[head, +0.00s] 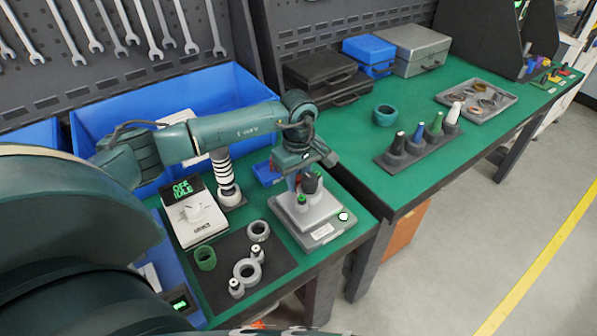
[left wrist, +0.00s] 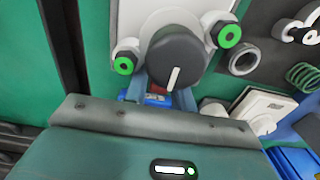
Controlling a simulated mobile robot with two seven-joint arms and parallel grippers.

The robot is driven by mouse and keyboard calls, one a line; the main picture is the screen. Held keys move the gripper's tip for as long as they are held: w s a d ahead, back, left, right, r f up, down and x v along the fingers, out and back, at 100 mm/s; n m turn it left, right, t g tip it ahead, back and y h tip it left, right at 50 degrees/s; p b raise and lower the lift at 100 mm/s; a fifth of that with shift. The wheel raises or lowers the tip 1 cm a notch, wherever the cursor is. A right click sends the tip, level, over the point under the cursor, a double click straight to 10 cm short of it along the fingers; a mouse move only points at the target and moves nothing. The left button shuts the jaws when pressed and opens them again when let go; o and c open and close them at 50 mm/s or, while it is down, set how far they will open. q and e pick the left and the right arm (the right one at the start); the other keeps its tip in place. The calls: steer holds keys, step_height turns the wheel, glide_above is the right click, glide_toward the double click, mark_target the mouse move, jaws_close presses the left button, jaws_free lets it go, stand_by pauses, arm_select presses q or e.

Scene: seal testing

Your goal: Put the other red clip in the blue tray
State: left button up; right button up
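The small blue tray (head: 268,174) stands behind the test fixture (head: 322,236), partly hidden by my left arm. My left gripper (head: 301,182) points down over the back of the fixture, close to its black knob (head: 311,184). In the left wrist view my gripper's two blue-grey fingers (left wrist: 163,94) stand apart, just below the black knob (left wrist: 176,56). A small dark red bit, likely a red clip (left wrist: 160,89), shows between them with some blue under it; I cannot tell whether the fingers touch it. My right gripper is out of view.
Green-marked black knobs (left wrist: 229,35) flank the central knob. A white meter box (head: 194,214), a striped post (head: 224,178) and a dark mat (head: 228,285) with rings lie left. Several coloured cones (head: 416,141) stand on the right bench. A large blue bin (head: 100,120) is behind.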

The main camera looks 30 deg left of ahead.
mark_target(298, 177)
arm_select(q)
jaws_close()
steer(key=shift+c, duration=1.4)
jaws_free()
jaws_close()
steer(key=shift+r, duration=0.15)
steer(key=shift+r+p, duration=0.45)
steer(key=shift+r, duration=0.3)
steer(key=shift+r+p, duration=0.35)
steer(key=shift+r, duration=0.45)
